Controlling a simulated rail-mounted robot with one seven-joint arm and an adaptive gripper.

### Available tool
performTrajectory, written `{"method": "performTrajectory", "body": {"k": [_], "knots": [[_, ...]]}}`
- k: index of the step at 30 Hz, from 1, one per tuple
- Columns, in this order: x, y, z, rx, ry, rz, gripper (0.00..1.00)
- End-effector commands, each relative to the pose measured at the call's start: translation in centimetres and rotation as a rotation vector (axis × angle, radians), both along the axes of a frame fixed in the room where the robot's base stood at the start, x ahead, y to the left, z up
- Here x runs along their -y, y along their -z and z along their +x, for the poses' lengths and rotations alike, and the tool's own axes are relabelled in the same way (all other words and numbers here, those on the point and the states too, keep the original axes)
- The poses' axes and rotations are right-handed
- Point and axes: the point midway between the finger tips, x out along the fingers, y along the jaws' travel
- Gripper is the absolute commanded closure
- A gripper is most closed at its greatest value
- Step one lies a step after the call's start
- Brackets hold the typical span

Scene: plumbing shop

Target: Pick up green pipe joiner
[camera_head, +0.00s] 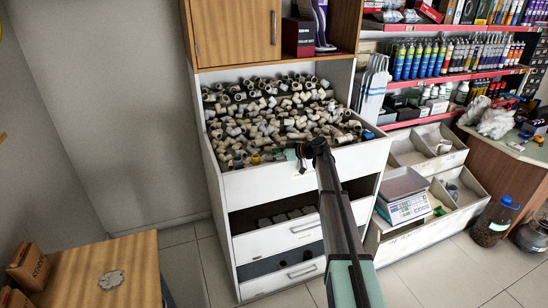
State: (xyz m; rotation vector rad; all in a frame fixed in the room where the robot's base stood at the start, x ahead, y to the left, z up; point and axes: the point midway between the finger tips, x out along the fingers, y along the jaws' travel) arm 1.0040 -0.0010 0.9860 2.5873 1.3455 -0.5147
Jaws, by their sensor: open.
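My gripper (301,164) is over the front edge of an open white bin (256,180), at the end of my arm reaching up from the lower right. The gripper is open. The bin is heaped with many pipe joiners (275,108), mostly cream, grey and dark. A small teal-green patch (290,154) shows just left of the gripper; I cannot tell whether it is a green pipe joiner or part of the gripper. A yellow piece (255,159) lies near the front of the heap. The arm hides part of the bin front.
Lower drawers (277,242) are under the bin. A wooden cabinet (236,32) overhangs its back. A scale (402,198) and product shelves (455,75) stand on the right. A wooden table (105,270) is at lower left. Tiled floor is clear between.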

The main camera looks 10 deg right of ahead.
Motion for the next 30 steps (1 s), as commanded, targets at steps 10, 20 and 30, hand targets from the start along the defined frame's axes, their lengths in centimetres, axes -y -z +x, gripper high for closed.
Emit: {"method": "performTrajectory", "body": {"k": [10,20,30], "knots": [[0.0,0.0,0.0,0.000,0.000,0.000,0.86],[0.0,-0.4,0.0,0.001,0.000,0.000,0.86],[0.0,-3.9,0.0,0.003,-0.001,-0.001,0.86]]}}
